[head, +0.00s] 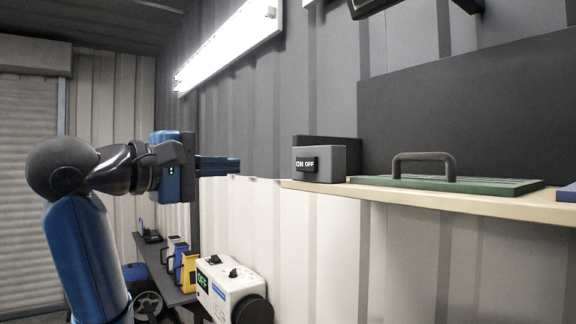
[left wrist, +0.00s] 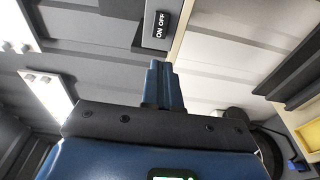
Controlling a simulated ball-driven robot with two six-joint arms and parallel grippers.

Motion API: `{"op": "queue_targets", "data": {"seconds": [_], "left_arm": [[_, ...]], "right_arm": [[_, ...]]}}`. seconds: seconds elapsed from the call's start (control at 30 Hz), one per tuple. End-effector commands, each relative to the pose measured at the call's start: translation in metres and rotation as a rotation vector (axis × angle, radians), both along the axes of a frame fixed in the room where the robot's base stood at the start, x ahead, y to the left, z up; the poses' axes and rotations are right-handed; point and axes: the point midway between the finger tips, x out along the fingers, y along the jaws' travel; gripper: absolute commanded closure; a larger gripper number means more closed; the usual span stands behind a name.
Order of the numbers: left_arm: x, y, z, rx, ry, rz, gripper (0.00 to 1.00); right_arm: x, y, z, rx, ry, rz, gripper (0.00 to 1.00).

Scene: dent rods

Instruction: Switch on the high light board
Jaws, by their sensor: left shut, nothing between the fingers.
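A grey switch box (head: 325,163) with a black rocker marked ON OFF (head: 307,164) stands at the left end of a high wooden shelf (head: 440,200). The rocker (left wrist: 161,25) also shows at the top of the left wrist view. Which side of it is pressed is too small to tell. My left gripper (head: 236,165) is shut and empty, pointing right at about the box's height, with a gap to the box in the head view. In the left wrist view, its blue fingertips (left wrist: 159,65) lie just below the box. My right gripper is not in view.
A long bright white light (head: 228,45) hangs on the ribbed wall, upper left. A green board with a dark handle (head: 447,182) lies on the shelf. Below are a white device (head: 233,290) and a lower dark bench with a yellow case (head: 188,270). A roller door is left.

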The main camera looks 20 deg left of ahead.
Motion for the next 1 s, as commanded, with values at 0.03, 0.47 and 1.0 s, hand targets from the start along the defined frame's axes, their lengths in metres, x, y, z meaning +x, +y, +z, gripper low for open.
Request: {"op": "queue_targets", "data": {"seconds": [0.03, 0.47, 1.0], "left_arm": [[0.0, 0.0, 0.0, 0.0, 0.0, 0.0, 1.0], [0.026, -0.016, 0.002, -0.001, 0.001, -0.005, 1.0], [0.104, -0.061, 0.002, 0.0, 0.001, -0.002, 1.0]], "right_arm": [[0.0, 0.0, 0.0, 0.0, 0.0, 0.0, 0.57], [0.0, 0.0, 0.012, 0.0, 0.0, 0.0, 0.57], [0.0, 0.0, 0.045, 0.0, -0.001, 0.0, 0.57]]}}
